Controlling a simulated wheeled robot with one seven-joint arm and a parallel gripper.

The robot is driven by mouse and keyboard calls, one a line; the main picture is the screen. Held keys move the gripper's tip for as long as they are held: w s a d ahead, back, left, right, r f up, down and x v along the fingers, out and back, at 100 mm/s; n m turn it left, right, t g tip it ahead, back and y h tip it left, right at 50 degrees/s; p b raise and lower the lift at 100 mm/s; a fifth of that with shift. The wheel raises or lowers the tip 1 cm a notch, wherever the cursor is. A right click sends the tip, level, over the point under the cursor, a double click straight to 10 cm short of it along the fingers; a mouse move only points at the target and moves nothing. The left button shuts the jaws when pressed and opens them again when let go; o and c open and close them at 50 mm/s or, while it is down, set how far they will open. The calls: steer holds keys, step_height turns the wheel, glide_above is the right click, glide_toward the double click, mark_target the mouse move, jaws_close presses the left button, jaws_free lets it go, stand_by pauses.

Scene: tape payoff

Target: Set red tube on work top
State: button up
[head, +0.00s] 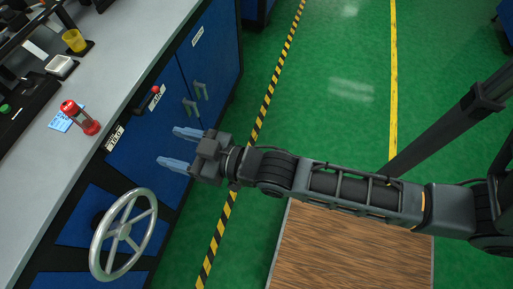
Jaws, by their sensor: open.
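My gripper (168,148) is open and empty. It is out in front of the blue cabinet, to the right of the work top and apart from the red tube. Its two bluish fingers point left.
A silver handwheel (124,235) sticks out from the cabinet (150,160) front below my gripper. A small red-topped lever (154,90) and cabinet handles are nearby.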

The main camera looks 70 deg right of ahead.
steer(key=s+r+g, duration=0.1)
steer(key=s+r, duration=0.3)
steer(key=s, duration=0.7)
steer(key=s+r+g, duration=0.1)
steer(key=s+r, duration=0.4)
steer(key=s, duration=0.7)
steer(key=shift+r, duration=0.2)
